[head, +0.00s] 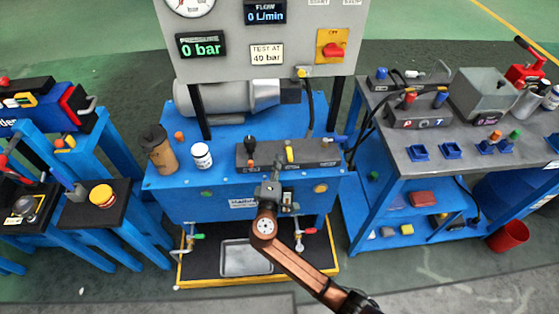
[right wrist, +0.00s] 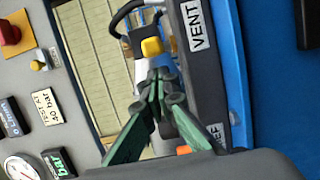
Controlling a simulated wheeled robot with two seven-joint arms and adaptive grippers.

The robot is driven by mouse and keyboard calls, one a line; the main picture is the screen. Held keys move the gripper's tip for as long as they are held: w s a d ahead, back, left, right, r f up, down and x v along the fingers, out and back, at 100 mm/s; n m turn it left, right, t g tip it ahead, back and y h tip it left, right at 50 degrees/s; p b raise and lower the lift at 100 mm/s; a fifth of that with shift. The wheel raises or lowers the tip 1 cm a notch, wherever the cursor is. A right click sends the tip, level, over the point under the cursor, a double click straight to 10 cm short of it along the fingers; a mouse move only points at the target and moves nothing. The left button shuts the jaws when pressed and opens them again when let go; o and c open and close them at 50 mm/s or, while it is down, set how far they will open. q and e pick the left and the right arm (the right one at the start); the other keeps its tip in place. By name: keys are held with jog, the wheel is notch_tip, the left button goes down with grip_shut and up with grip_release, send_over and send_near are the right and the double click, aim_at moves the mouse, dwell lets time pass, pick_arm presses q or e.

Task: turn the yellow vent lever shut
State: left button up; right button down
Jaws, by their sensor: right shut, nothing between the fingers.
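The yellow vent lever (head: 290,153) stands up from the dark valve block (head: 318,154) on the blue bench. In the right wrist view the yellow lever (right wrist: 152,47) shows just beyond my fingertips, beside the VENT label (right wrist: 196,22). My right gripper (head: 274,176) is in front of the block, below and left of the lever in the head view. Its fingers (right wrist: 160,82) are shut with nothing between them. I cannot tell whether the tips touch the lever. My left gripper is not in view.
A black-knobbed handle (head: 250,147) stands left of the lever. The gauge panel (head: 225,67) rises behind, reading 0 bar. A black hose (head: 309,110) hangs behind the block.

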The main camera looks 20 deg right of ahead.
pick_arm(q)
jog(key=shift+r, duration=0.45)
pick_arm(e)
jog(key=shift+s+d, duration=0.15)
jog(key=shift+d, duration=0.35)
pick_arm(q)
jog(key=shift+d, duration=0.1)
